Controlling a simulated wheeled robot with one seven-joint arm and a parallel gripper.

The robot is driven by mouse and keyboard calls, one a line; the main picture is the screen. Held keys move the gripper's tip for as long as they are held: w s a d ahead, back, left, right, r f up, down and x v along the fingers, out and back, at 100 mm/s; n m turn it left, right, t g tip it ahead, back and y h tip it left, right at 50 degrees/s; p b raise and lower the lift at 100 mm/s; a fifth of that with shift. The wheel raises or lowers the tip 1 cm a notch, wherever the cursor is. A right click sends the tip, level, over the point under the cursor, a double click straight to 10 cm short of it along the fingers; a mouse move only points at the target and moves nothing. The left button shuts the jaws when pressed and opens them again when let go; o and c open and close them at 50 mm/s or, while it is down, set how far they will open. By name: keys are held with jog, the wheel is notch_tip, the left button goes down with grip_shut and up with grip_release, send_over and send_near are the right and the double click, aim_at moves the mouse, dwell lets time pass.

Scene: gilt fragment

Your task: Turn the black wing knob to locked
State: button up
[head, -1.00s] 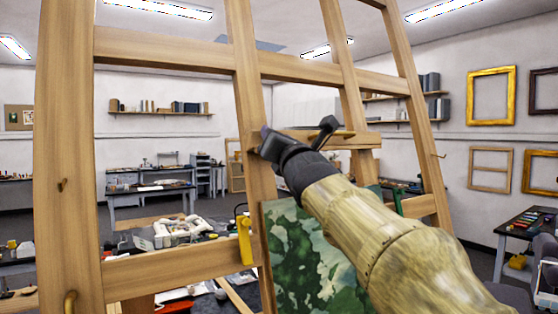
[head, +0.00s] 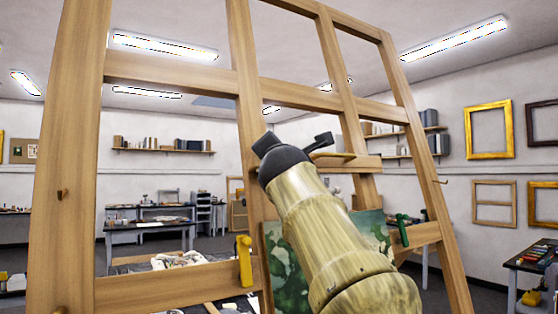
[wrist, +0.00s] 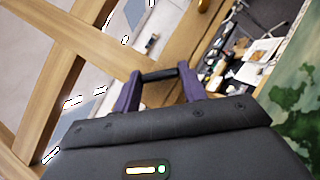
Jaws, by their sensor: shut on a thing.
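The black wing knob (wrist: 158,75) shows in the wrist view as a dark bar between the two purple fingertips of my gripper (wrist: 160,78). The gripper is shut on it, in front of the wooden easel (wrist: 95,38). In the head view my gripper (head: 268,144) is at the easel's middle upright, below the upper crossbar. There its own dark body hides the knob and the fingertips. I cannot make out a lock mark or read the knob's angle against one.
A yellow clamp (head: 244,261) hangs on the easel's lower crossbar, and a green one (head: 402,229) is at the right. A green painting (head: 284,262) stands partly behind my arm. Work tables (head: 150,226) and shelves are behind. Open gaps lie between the easel's bars.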

jog(key=m+g+p, duration=0.4)
jog(key=m+p, duration=0.2)
jog(key=p, duration=0.4)
jog(key=r+m+g+p, duration=0.1)
jog(key=m+g+p, duration=0.3)
jog(key=p, duration=0.6)
jog(key=r+m+g+p, duration=0.1)
jog(key=m+g+p, duration=0.4)
jog(key=m+p, duration=0.4)
jog(key=shift+w+d+y+p, duration=0.2)
jog(key=shift+w+y+p, duration=0.15)
jog(key=shift+p, duration=0.7)
jog(key=shift+f+m+g+y, duration=0.2)
jog(key=shift+m+g+y, duration=0.4)
jog(key=shift+m+y, duration=0.25)
jog(key=o, duration=1)
jog(key=shift+w, duration=0.1)
